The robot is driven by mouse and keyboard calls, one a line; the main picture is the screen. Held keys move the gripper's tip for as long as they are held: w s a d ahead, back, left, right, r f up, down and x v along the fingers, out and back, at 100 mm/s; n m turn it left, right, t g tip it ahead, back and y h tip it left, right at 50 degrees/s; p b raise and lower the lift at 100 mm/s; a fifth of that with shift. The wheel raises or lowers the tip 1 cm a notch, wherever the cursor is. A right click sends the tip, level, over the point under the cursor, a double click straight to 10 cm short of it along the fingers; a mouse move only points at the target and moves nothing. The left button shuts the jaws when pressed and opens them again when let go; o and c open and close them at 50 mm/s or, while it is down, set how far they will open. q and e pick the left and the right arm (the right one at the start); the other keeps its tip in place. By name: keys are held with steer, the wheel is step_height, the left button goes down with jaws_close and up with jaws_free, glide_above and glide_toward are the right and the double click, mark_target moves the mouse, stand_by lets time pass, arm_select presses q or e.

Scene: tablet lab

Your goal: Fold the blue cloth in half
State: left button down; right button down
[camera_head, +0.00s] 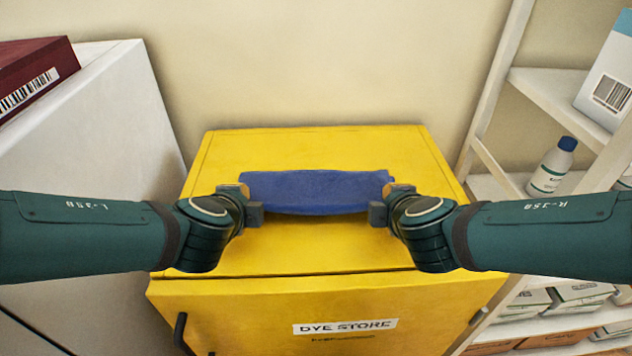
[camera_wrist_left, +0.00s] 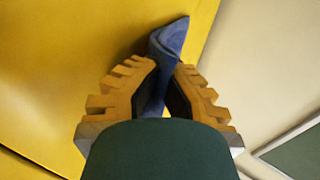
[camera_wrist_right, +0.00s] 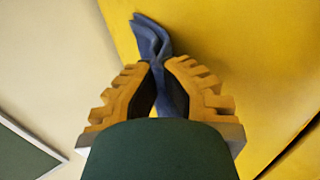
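The blue cloth (camera_head: 315,190) is a narrow band stretched between my two grippers over the top of the yellow cabinet (camera_head: 310,250). Its lower edge bows down in the middle. My left gripper (camera_head: 245,202) is at its left end; in the left wrist view the cloth (camera_wrist_left: 170,38) runs between the two toothed fingers (camera_wrist_left: 167,66), which close on it. My right gripper (camera_head: 383,203) is at its right end; in the right wrist view the cloth (camera_wrist_right: 150,38) passes between the closed fingers (camera_wrist_right: 157,64). The held parts are partly hidden by the fingers.
A white cabinet (camera_head: 85,130) with a dark red box (camera_head: 35,75) stands at the left. A white shelf (camera_head: 560,95) with a bottle (camera_head: 551,168) and boxes stands at the right. A wall is behind. The cabinet top is clear around the cloth.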

arm_select(q)
steer(key=c, duration=0.9)
jaws_free()
arm_select(e)
steer(key=c, duration=0.9)
jaws_free()
arm_select(q)
steer(key=shift+o, duration=0.2)
arm_select(e)
steer(key=shift+o, duration=0.2)
steer(key=shift+r, duration=0.1)
arm_select(q)
steer(key=shift+r, duration=0.35)
arm_select(e)
steer(key=shift+r, duration=0.3)
arm_select(q)
steer(key=s+r, duration=0.6)
steer(key=r, duration=0.2)
steer(key=shift+r, duration=0.15)
arm_select(e)
steer(key=s+r, duration=0.6)
steer(key=r, duration=0.2)
steer(key=shift+r, duration=0.15)
